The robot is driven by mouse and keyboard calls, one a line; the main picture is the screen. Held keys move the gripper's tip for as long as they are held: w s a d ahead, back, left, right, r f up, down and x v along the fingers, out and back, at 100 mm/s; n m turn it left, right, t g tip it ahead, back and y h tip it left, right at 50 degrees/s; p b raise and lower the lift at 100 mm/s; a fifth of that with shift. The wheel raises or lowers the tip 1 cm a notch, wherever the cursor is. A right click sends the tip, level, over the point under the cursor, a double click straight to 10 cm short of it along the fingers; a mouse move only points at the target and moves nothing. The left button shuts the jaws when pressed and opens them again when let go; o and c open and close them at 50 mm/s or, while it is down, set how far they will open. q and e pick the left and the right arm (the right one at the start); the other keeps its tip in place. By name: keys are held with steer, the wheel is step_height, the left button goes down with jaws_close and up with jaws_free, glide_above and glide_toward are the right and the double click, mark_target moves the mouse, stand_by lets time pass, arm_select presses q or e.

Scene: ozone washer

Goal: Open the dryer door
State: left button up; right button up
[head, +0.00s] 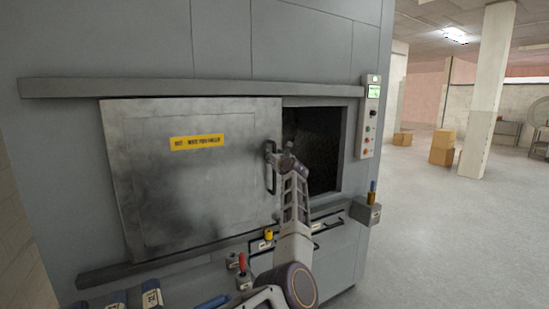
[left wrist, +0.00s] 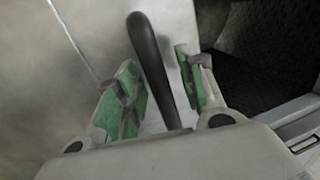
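The dryer door (head: 200,185) is a grey metal sliding panel with a yellow label. It stands partly open, with a dark opening (head: 312,150) showing at its right. A dark vertical handle (head: 270,178) is near the door's right edge. My left gripper (head: 281,158) is at the handle's upper part. In the left wrist view the handle (left wrist: 150,60) passes between the two green-padded fingers of my left gripper (left wrist: 158,80). The fingers are apart, with gaps beside the handle, so they surround it without a clear grip. My right gripper is not in view.
A rail (head: 190,86) runs above the door. A control panel (head: 369,115) is right of the opening. A small grey box (head: 365,212) sticks out below it. A red-handled tool (head: 242,264) stands under the door. Open floor (head: 450,235) lies to the right.

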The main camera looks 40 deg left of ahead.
arm_select(q)
steer(key=shift+d, duration=0.1)
steer(key=v, duration=0.7)
stand_by(0.5)
steer(key=shift+s, duration=0.1)
steer(key=shift+d, duration=0.1)
stand_by(0.4)
